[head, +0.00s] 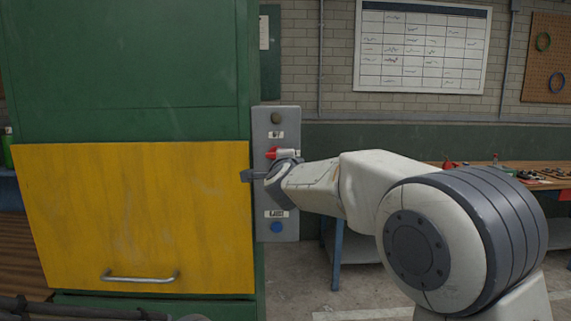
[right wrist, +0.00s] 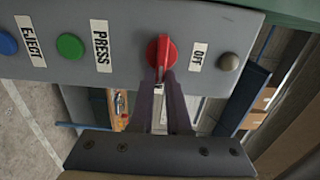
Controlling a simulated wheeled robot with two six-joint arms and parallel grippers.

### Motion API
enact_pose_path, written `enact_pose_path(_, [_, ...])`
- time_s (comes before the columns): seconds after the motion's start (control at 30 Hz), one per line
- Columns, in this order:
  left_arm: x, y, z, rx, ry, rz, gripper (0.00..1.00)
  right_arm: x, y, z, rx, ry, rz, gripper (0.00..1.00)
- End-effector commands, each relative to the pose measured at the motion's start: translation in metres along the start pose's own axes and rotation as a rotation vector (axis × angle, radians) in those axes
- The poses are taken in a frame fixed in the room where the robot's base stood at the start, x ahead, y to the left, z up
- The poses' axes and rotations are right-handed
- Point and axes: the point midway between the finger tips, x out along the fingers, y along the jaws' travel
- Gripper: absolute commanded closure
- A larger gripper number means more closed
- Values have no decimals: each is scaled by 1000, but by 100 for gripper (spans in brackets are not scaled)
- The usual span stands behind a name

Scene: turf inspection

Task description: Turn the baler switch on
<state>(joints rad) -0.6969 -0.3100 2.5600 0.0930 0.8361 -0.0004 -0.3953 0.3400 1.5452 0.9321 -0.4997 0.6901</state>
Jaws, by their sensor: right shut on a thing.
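The baler switch is a red rotary knob (right wrist: 161,52) on a grey control panel (head: 262,120); it also shows in the head view (head: 271,154). In the right wrist view, its handle lies across the panel's length, beside a label reading OFF (right wrist: 198,57). My right gripper (right wrist: 162,78) is shut on the knob, with one finger on each side. It also shows in the head view (head: 265,176), in front of the panel's middle. My left gripper is not in view.
The panel also carries a dull brown dome (right wrist: 229,62), a green button (right wrist: 70,46) labelled PRESS and a blue button (right wrist: 7,43) near EJECT. A green cabinet with a yellow door (head: 140,215) stands to the left. A workbench (head: 535,178) stands behind at right.

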Motion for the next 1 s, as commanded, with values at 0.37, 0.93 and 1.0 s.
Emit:
enact_pose_path(0.37, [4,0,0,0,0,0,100,0,2,-1,30,1,2,100])
enact_pose_path(0.93, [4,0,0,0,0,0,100,0,1,0,28,0,1,55])
enact_pose_path(1.0, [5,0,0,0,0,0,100,-2,1,0,28,0,0,55])
